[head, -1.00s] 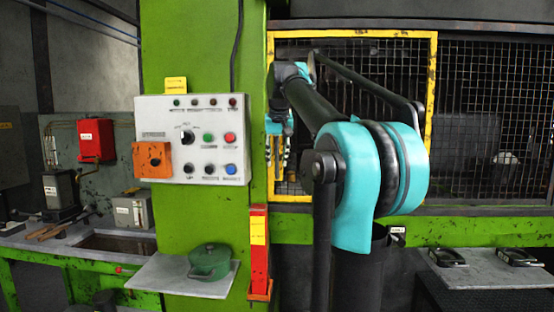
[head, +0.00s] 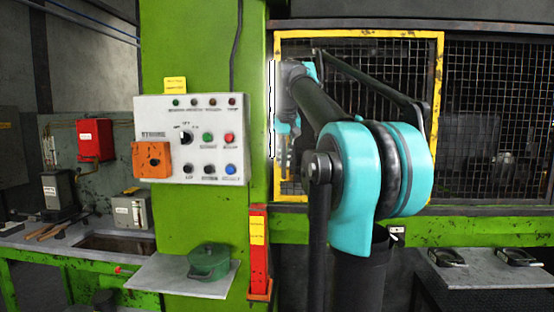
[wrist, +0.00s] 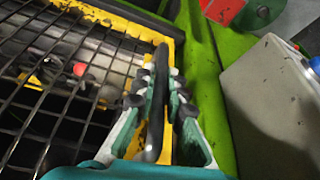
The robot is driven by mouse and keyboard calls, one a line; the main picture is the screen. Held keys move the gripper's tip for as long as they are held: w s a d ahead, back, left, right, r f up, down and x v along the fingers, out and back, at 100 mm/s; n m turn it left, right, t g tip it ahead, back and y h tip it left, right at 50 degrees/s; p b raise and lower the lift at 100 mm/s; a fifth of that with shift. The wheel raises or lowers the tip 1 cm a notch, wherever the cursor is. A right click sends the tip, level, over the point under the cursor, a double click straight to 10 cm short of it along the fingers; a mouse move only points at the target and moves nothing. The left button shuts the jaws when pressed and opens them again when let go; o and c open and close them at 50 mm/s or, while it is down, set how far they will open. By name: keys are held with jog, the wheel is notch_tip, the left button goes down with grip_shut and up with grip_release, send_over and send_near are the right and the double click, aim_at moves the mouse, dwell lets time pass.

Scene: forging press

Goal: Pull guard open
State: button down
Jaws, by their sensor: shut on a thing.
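The guard is a yellow-framed panel of dark wire mesh (head: 360,34) on the green press, right of the control panel in the head view. In the wrist view its yellow frame (wrist: 173,28) and mesh (wrist: 60,72) fill the left side. A dark upright bar handle (wrist: 161,58) stands on the frame. My gripper (wrist: 160,104) is shut on this handle, with teal-and-grey fingers on both sides of it. In the head view my arm covers part of the guard, and the grip itself is hard to make out.
The green press column (head: 205,45) carries a white control panel (head: 218,115) with an orange box (head: 152,160). A small shelf (head: 165,280) with a green pot (head: 208,262) juts out below. Another fixed mesh (head: 500,110) lies to the right.

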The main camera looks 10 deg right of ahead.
jog(key=s+d, duration=0.5)
jog(key=d, duration=0.9)
jog(key=s+d, duration=0.5)
jog(key=d, duration=0.8)
jog(key=s+d, duration=0.5)
jog(key=d, duration=0.9)
jog(key=shift+d, duration=0.35)
jog(key=shift+s, duration=0.1)
jog(key=c, duration=1.6)
grip_release()
jog(key=shift+o, duration=0.2)
jog(key=v, duration=1.2)
